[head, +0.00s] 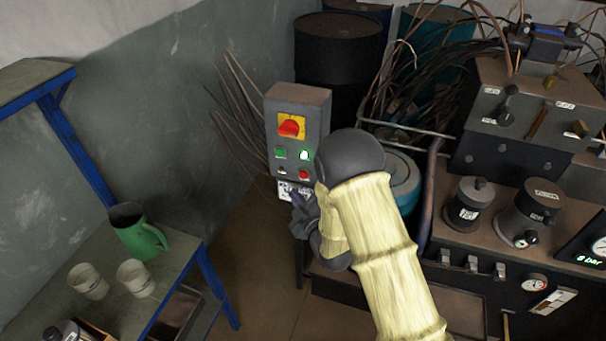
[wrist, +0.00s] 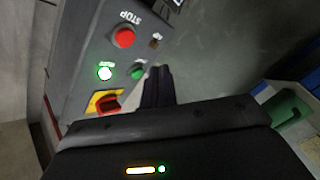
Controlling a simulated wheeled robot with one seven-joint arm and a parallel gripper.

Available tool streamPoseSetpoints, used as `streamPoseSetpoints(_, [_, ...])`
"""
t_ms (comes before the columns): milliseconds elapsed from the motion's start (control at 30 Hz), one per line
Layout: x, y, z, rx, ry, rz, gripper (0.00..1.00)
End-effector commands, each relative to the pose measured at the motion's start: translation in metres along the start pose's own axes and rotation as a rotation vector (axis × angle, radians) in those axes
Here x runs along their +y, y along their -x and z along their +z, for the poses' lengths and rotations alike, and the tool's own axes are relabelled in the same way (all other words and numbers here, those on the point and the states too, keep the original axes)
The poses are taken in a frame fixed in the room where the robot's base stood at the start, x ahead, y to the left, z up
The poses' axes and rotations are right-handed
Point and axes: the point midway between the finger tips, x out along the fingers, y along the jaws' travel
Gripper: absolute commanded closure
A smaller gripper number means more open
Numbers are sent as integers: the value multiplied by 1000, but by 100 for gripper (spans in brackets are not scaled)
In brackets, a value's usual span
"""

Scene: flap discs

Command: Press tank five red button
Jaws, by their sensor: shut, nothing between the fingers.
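A grey control box (head: 298,125) stands near the wall in the head view. Its red button (head: 303,174) sits at the lower right of its face, left of my wrist. In the wrist view the same red button (wrist: 124,37) lies under an upside-down STOP label. I cannot read any tank number. My gripper (head: 296,197) is shut and empty, in front of the box's lower end, just below the red button in the head view. In the wrist view its fingertips (wrist: 157,72) lie right of and below the red button, near the green button. I see no contact with the red button.
The box also carries a red rotary switch (head: 290,126) on a yellow plate, a green button (head: 280,153) and a lit green lamp (head: 304,155). A table with a green jug (head: 137,232) and cups is at left. Machinery (head: 530,130) fills the right.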

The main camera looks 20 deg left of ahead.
Motion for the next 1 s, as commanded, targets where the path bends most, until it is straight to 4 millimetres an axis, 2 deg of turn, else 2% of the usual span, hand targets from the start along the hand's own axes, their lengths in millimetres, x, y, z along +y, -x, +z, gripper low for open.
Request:
streamPoseSetpoints(200, [13,-18,15,0,1,3,100])
streamPoseSetpoints(400, [20,-29,21,0,1,0,100])
streamPoseSetpoints(1000, [22,-30,22,-1,0,0,100])
